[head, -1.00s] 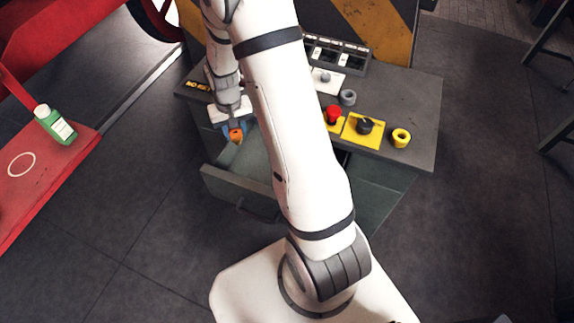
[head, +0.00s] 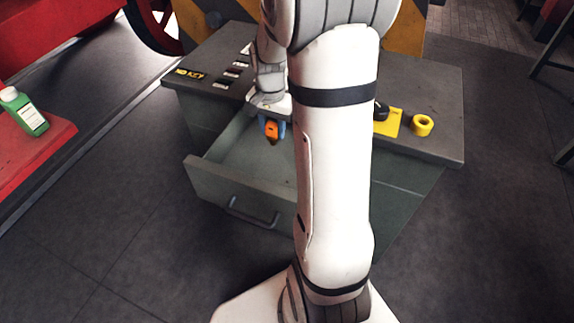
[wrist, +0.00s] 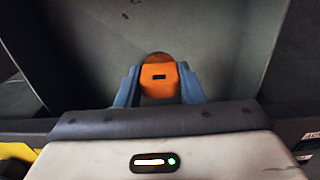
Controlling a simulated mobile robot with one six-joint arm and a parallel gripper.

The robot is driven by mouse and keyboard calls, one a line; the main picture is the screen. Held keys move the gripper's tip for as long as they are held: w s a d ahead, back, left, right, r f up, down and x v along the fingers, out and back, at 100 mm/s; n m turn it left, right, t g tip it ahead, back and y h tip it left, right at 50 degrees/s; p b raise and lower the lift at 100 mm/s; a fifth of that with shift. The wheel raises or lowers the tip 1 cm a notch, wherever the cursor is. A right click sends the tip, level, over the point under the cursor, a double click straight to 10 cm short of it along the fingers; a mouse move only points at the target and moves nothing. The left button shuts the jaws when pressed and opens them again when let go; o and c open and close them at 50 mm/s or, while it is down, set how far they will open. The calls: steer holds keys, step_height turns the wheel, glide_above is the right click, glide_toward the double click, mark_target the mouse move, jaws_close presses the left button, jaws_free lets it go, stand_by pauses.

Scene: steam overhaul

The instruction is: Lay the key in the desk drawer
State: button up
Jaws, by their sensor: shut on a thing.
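The desk drawer (head: 240,182) is pulled open at the front of the grey desk, and its visible floor looks empty. My gripper (head: 271,131) is over the back part of the open drawer, pointing down. Its blue fingers are shut on an orange piece (head: 271,130), which I take to be the key's head. In the wrist view the orange key (wrist: 160,78) sits between the two fingertips, with the drawer's grey inside (wrist: 165,35) beyond it. The key's lower part is hidden. I cannot tell whether it touches the drawer floor.
A green bottle (head: 24,112) stands on a red surface at the left. My arm hides the desk's middle.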

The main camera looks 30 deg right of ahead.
step_height(320, 180, down, 10)
steer(key=shift+r, duration=0.2)
steer(key=shift+f+b, duration=0.1)
steer(key=shift+b, duration=0.25)
steer(key=o, duration=1)
